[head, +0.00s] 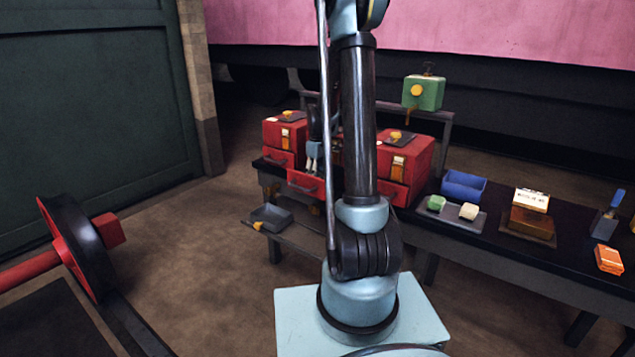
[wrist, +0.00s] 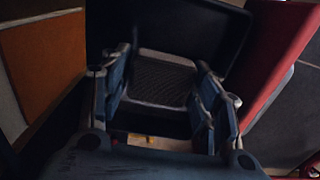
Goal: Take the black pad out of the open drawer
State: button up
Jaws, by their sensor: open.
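The open drawer (head: 306,184) is red and pulled out from a red cabinet at the back of the bench. My gripper (head: 313,160) points down at this drawer, its fingertips at or just above the drawer. In the wrist view, my gripper (wrist: 163,70) is open, with one finger on each side of a dark, textured, roughly square pad (wrist: 160,80). I see no clear contact between the fingers and the pad. The pad's near side is partly covered by my gripper's body. In the head view the pad is hidden.
Red cabinets stand at left (head: 284,133) and right (head: 408,160) of the drawer. A dark dustpan-like tray (head: 270,217) sits lower down.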

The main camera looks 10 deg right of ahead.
jog(key=c, duration=0.8)
